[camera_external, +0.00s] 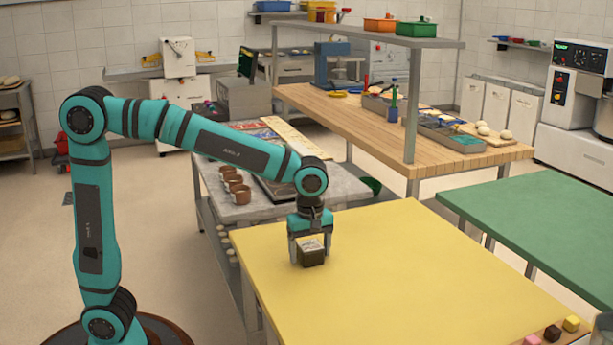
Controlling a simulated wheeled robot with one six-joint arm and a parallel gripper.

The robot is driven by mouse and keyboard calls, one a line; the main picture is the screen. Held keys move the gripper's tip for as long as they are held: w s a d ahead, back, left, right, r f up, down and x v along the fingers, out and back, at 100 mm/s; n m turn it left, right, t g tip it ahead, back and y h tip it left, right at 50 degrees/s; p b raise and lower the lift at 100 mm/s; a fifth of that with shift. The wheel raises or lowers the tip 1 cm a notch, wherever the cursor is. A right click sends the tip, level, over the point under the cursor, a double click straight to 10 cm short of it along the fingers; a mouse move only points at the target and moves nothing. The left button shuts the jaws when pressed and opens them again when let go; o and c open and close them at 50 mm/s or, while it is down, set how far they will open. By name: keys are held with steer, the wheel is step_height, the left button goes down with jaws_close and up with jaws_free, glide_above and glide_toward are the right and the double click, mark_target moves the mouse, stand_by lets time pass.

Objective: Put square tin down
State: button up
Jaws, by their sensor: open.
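The square tin (311,254) is a small dark box with a pale, marked top. It rests on the yellow table top near its far left part, or very close to it. My gripper (310,246) points straight down over the tin, with one finger on each side of it. The jaws are open; I cannot tell whether a finger touches the tin.
The yellow table (400,275) is mostly clear. Several small blocks (553,332) sit at its near right corner. A grey table (260,205) with brown cups (232,181) stands behind left. A green table (550,215) is at right, empty.

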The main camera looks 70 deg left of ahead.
mark_target(310, 245)
step_height(310, 245, up, 12)
steer(key=shift+r, duration=0.15)
stand_by(0.5)
steer(key=s+a+r+m+t, duration=0.7)
steer(key=s+a+m+t, duration=0.1)
steer(key=s, duration=0.4)
steer(key=s+a+r+m+t, duration=0.7)
steer(key=s+a+m+t, duration=0.2)
steer(key=s+a+m, duration=0.1)
steer(key=shift+s+a, duration=0.5)
steer(key=shift+s, duration=0.7)
steer(key=shift+c, duration=1.2)
